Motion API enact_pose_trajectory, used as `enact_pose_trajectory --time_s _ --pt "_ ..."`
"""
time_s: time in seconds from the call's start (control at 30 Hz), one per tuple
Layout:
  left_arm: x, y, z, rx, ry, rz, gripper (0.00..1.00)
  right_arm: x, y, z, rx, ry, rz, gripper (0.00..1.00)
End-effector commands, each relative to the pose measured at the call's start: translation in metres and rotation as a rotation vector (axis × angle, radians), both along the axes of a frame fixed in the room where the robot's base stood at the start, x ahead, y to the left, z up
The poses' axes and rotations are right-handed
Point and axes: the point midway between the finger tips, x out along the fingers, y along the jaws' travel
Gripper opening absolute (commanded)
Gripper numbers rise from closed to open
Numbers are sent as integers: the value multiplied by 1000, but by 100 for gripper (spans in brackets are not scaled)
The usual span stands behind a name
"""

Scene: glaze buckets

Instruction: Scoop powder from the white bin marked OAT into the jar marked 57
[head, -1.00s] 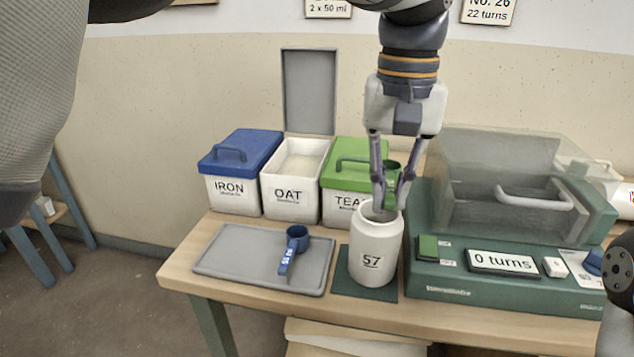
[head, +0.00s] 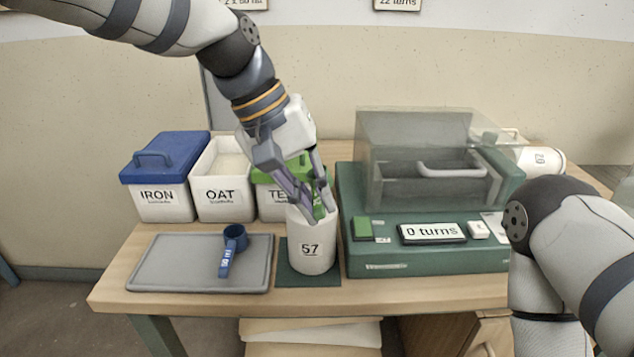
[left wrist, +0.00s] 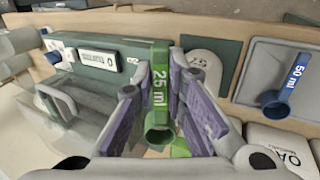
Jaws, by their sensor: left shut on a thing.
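My left gripper (head: 316,208) is shut on a green scoop (head: 321,207), its tips at the mouth of the white jar marked 57 (head: 312,252). In the left wrist view the scoop (left wrist: 160,85) reads 25 ml and lies between the fingers. Its cup looks dark inside; I cannot tell whether powder is in it. The jar's inside is hidden by the gripper. The white bin marked OAT (head: 224,202) stands open behind and left of the jar, with pale powder inside. My right arm shows at the right; its gripper is out of view.
A blue scoop (head: 232,243) marked 50 ml lies on a grey tray (head: 165,270). The blue-lidded IRON bin (head: 165,200) and a green-lidded bin (head: 268,200) flank OAT. A green machine (head: 430,260) with a clear cover and "0 turns" display stands right of the jar.

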Motion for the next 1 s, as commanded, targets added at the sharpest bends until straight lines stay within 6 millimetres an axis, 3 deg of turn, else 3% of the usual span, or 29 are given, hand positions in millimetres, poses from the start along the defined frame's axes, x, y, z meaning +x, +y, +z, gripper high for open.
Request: enact_pose_trajectory --time_s 0.03,0.4,1.0 --pt "0 2 -9 -79 23 3 0 -8 0 -7 0 27 0 0" --pt "1 9 -12 -570 22 2 0 -25 0 -23 -1 89 0 0" --pt "1 14 -10 -875 17 -4 0 -56 0 -55 -1 196 2 0"
